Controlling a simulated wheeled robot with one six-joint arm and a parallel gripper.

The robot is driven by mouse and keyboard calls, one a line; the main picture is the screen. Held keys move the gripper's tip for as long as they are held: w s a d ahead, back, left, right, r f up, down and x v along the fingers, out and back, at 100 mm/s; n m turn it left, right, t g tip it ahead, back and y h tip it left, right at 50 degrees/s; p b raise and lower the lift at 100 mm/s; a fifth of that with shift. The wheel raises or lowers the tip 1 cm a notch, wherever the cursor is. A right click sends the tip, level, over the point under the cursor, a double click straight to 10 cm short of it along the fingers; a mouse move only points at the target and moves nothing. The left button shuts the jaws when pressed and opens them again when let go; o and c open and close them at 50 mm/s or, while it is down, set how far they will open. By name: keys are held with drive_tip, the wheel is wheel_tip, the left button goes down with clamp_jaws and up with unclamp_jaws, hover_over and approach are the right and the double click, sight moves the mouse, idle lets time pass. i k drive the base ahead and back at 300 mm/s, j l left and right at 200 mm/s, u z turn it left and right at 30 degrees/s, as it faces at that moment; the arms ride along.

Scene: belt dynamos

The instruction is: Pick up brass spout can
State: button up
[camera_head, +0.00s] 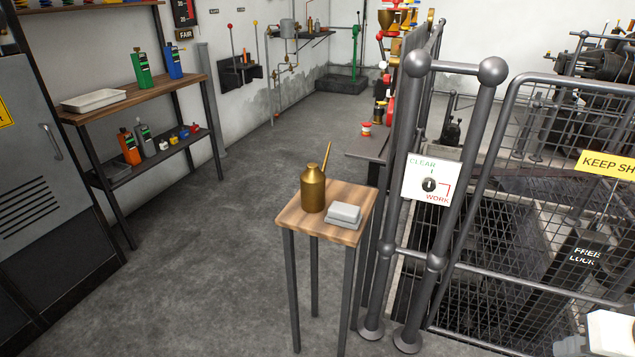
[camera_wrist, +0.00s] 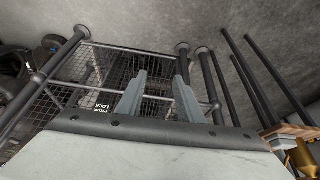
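The brass spout can (camera_head: 313,190) stands upright on a small wooden-topped table (camera_head: 345,236) in the head view. Its thin spout rises to the upper right. A folded grey cloth-like stack (camera_head: 344,215) lies just to its right. In the wrist view, part of the brass can (camera_wrist: 305,154) shows at the lower right edge, cut off by the frame. My gripper (camera_wrist: 160,92) shows in the wrist view with its two fingers apart and nothing between them. It is away from the can, with mesh fencing beyond the fingers.
Grey railing posts (camera_head: 398,190) stand close to the table's right, with a mesh fence (camera_head: 540,135) beyond. A shelf (camera_head: 150,95) with bottles and a white tray (camera_head: 94,100) stands at the left. The floor (camera_head: 210,230) left of the table is clear.

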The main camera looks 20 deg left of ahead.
sight(312, 180)
drive_tip(key=k+j+u, duration=0.1)
drive_tip(key=j, duration=0.35)
drive_tip(key=k+j, duration=0.2)
drive_tip(key=j, duration=0.25)
drive_tip(key=k+j+u, duration=0.15)
drive_tip(key=j, duration=0.3)
drive_tip(key=k+j, duration=0.1)
drive_tip(key=j, duration=0.35)
drive_tip(key=k+j+u, duration=0.15)
drive_tip(key=j, duration=0.3)
drive_tip(key=j+u, duration=0.1)
drive_tip(key=j, duration=0.4)
